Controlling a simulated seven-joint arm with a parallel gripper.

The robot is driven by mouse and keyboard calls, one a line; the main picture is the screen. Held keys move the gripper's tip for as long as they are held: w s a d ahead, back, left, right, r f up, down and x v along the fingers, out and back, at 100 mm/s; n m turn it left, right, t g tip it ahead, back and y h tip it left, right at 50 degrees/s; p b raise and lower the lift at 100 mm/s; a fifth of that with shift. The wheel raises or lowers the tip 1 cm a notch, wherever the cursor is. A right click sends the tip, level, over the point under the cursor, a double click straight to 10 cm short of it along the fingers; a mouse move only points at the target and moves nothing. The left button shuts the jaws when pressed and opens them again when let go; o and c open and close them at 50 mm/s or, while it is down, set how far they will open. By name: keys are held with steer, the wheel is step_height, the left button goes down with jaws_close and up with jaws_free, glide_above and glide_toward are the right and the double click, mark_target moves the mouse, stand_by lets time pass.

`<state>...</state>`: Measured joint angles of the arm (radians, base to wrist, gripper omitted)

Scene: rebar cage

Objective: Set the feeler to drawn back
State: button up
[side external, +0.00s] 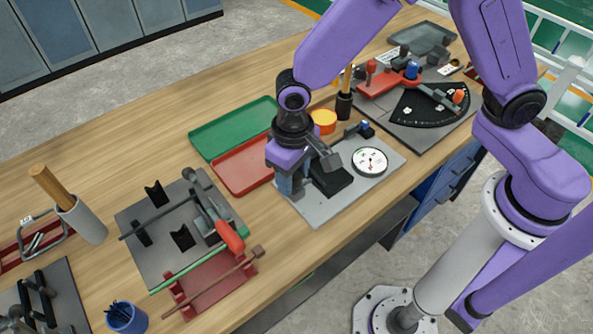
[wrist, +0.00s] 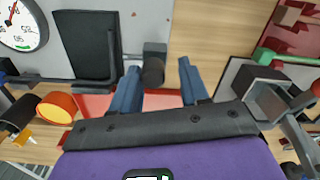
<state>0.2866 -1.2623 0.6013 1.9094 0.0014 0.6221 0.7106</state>
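A grey plate (side external: 318,212) carries a round white dial gauge (side external: 370,161), a black block (side external: 333,180) and a blue-tipped stem (side external: 365,126). My gripper (side external: 290,188) points down over the plate's left part. In the wrist view, its blue fingers (wrist: 160,74) are open. The dial (wrist: 22,24) and black block (wrist: 86,42) lie left of the fingers.
Green (side external: 232,126) and red trays (side external: 240,170) lie behind and left of the plate. An orange round pot (side external: 323,117) and a dark holder (side external: 344,106) stand behind it. A fixture plate (side external: 145,215) with a red-handled lever (side external: 230,237) is at left. Bare wood separates the plates.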

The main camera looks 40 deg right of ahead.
mark_target(295, 176)
steer(key=shift+d, duration=0.1)
step_height(295, 176, up, 17)
steer(key=shift+r, duration=0.2)
stand_by(0.6)
steer(key=s+d+f+n, duration=0.2)
steer(key=s+d+n, duration=0.2)
steer(key=s+d, duration=0.4)
steer(key=s+d+f+n, duration=0.3)
steer(key=s+d+n, duration=0.2)
steer(key=s+d, duration=0.4)
steer(key=d, duration=0.4)
steer(key=shift+n, duration=0.3)
